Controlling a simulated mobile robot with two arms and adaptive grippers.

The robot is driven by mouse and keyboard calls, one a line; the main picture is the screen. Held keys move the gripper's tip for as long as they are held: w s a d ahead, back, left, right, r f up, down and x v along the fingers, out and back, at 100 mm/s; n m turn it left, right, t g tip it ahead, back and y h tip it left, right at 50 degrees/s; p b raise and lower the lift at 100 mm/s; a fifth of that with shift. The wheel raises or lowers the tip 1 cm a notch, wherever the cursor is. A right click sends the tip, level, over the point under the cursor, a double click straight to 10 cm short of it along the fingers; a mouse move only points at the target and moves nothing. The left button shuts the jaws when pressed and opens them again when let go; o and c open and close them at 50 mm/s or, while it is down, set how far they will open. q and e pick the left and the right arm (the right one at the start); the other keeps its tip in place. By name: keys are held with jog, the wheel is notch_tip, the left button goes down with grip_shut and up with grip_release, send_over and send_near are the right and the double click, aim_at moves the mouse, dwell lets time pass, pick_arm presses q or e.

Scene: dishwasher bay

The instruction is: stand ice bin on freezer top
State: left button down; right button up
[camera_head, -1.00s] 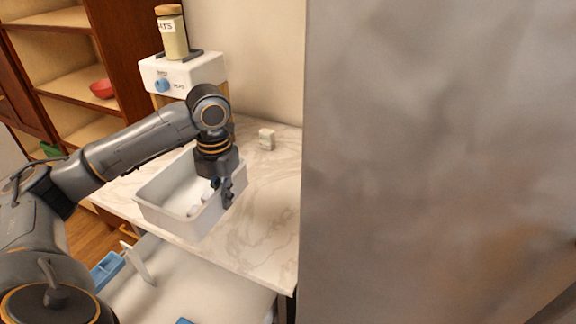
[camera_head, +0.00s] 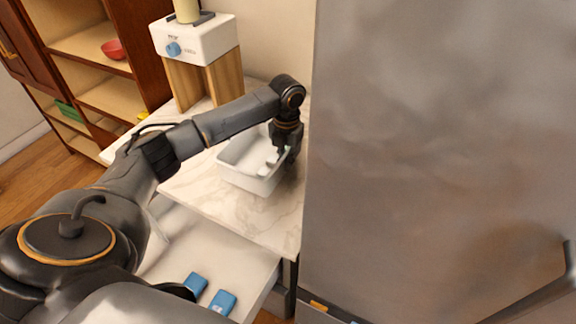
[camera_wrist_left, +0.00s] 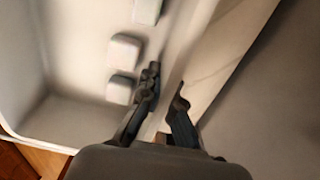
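The ice bin (camera_head: 240,176) is a white open-topped tub over the marble counter, close to the grey appliance. Pale blocks (camera_wrist_left: 124,51) lie in it. My left gripper (camera_head: 283,158) is at the bin's right side, pointing down. In the left wrist view my left gripper (camera_wrist_left: 164,100) has one finger inside the bin and one outside, closed about its wall (camera_wrist_left: 190,68). I cannot tell whether the bin's base touches the counter. A large grey appliance face (camera_head: 430,150), perhaps the freezer, fills the right side. Its top is out of view. My right gripper is out of view.
A white grinder-like machine (camera_head: 212,42) on a wooden base stands at the back of the counter (camera_head: 215,200). Below the counter, an open pale drawer (camera_head: 190,240) holds blue items (camera_head: 222,302). A wooden shelf with a red bowl (camera_head: 113,49) is at the left.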

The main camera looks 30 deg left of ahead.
pick_arm(q)
jog(key=shift+w+d+f, duration=0.15)
jog(key=shift+w+f, duration=0.25)
jog(key=shift+f, duration=0.05)
notch_tip(320, 180, down, 2)
jog(key=shift+f+p, duration=0.2)
jog(key=shift+p, duration=0.2)
jog(key=shift+f, duration=0.35)
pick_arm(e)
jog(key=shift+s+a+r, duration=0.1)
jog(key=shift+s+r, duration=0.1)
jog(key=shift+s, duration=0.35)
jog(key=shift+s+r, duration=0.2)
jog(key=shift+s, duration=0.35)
pick_arm(q)
jog(key=shift+f, duration=0.2)
jog(key=c, duration=1.5)
grip_release()
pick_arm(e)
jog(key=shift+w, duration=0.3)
